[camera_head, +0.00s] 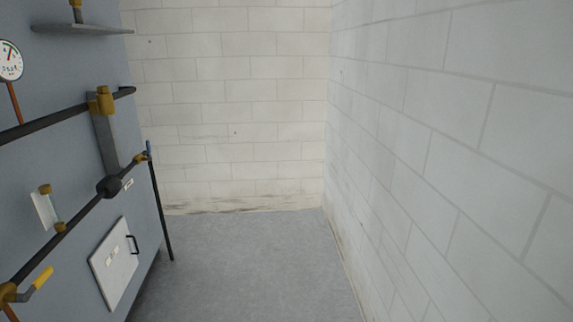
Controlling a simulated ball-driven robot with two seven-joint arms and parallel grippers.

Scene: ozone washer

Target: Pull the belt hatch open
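A light grey-white hatch panel (114,270) sits low on the side of the blue-grey machine at the left. It carries a black bar handle (133,244) near its right edge and small labels in its middle. The hatch looks flush with the machine side, so it appears shut. Whether this is the belt hatch cannot be read from its labels. Neither of my grippers shows in the head view.
The blue-grey machine (50,170) fills the left, with black pipes, brass fittings, a round gauge (10,61) and a yellow lever (42,278). A dark vertical pipe (160,210) stands at its far corner. White block walls close the back and right. The grey floor (250,260) is clear.

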